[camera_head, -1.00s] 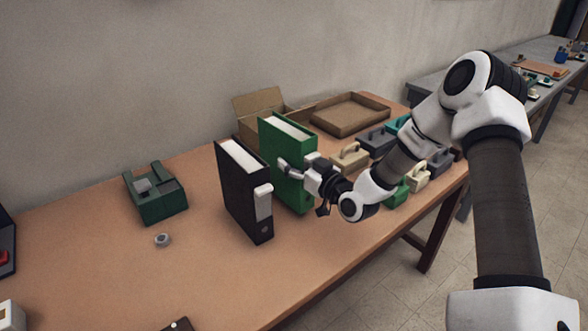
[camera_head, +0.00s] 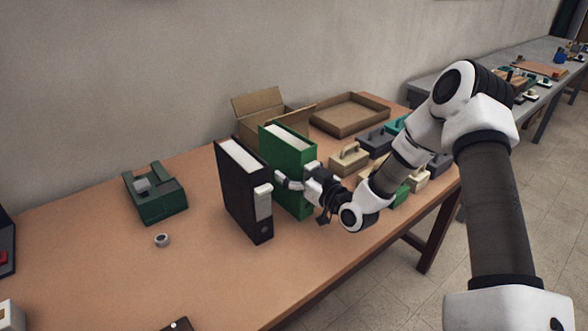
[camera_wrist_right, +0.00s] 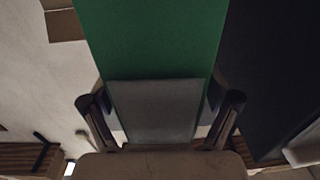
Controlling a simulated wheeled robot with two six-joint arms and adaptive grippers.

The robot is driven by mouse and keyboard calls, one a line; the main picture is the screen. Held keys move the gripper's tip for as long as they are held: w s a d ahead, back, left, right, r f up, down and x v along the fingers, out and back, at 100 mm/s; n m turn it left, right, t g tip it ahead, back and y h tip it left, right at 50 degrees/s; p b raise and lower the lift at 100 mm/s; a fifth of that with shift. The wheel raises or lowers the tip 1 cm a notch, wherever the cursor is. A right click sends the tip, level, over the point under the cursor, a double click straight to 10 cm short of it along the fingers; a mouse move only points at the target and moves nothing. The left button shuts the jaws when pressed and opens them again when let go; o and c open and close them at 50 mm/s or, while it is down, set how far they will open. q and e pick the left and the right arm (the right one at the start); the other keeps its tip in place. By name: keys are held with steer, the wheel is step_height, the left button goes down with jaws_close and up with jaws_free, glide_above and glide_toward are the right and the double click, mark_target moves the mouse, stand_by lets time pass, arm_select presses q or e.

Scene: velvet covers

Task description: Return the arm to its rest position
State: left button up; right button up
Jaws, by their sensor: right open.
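My right arm reaches in from the right, and its gripper (camera_head: 288,180) is at the spine of a green binder (camera_head: 283,152). In the right wrist view the two fingers (camera_wrist_right: 160,120) are apart, one on each side of the green binder (camera_wrist_right: 150,40) and its grey label. I cannot tell whether they touch it. The green binder stands upright on the table beside a black binder (camera_head: 235,185), which also shows as a dark panel in the right wrist view (camera_wrist_right: 275,70). My left gripper is not in view.
The wooden table (camera_head: 110,260) carries a green tape dispenser (camera_head: 155,195), a small grey roll (camera_head: 162,240), an open cardboard box (camera_head: 262,112) and a shallow tray (camera_head: 350,113). Several handled blocks (camera_head: 348,160) stand behind my right forearm. The table's front left area is mostly clear.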

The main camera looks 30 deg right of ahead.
steer(key=s, duration=0.7)
steer(key=shift+s+d+p, duration=0.15)
steer(key=shift+d+p, duration=0.25)
steer(key=shift+d, duration=0.05)
